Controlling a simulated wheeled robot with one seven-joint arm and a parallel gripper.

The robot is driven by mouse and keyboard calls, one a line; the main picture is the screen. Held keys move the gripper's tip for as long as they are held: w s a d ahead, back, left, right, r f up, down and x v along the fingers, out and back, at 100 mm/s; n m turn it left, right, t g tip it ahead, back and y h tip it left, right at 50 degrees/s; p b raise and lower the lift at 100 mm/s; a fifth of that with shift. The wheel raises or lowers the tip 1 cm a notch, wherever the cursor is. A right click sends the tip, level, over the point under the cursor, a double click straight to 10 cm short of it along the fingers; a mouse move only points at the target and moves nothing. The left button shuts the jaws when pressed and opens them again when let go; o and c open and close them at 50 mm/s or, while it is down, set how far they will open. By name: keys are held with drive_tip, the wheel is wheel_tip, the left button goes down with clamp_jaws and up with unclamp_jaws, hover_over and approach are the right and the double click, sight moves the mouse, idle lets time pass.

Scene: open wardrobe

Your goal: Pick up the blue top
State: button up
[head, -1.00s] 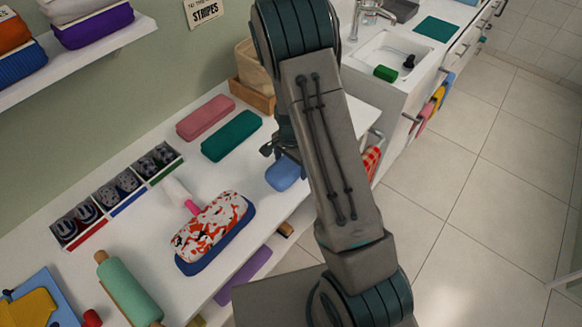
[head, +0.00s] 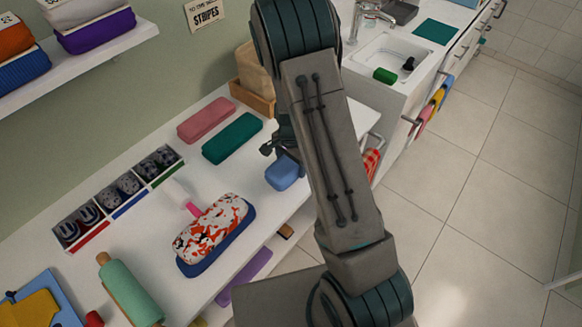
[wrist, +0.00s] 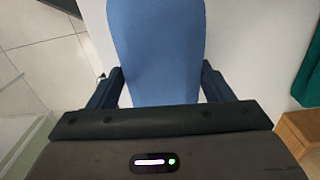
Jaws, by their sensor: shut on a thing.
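The blue top (head: 284,174) is a folded, light blue bundle at the front edge of the white counter, partly hidden behind my arm in the head view. In the wrist view the blue top (wrist: 157,50) fills the middle, between the two dark fingers. My gripper (wrist: 160,85) is shut on it, one finger on each side. In the head view my gripper (head: 280,145) shows only in part beside the arm. I cannot tell whether the top touches the counter.
A green folded top (head: 232,138) and a pink one (head: 206,119) lie behind on the counter. A wooden box (head: 252,95) stands near the wall. A sink (head: 392,55) is beyond my arm.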

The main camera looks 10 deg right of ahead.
sight(291, 162)
drive_tip(key=shift+r+p, duration=1.65)
drive_tip(key=shift+r, duration=1.1)
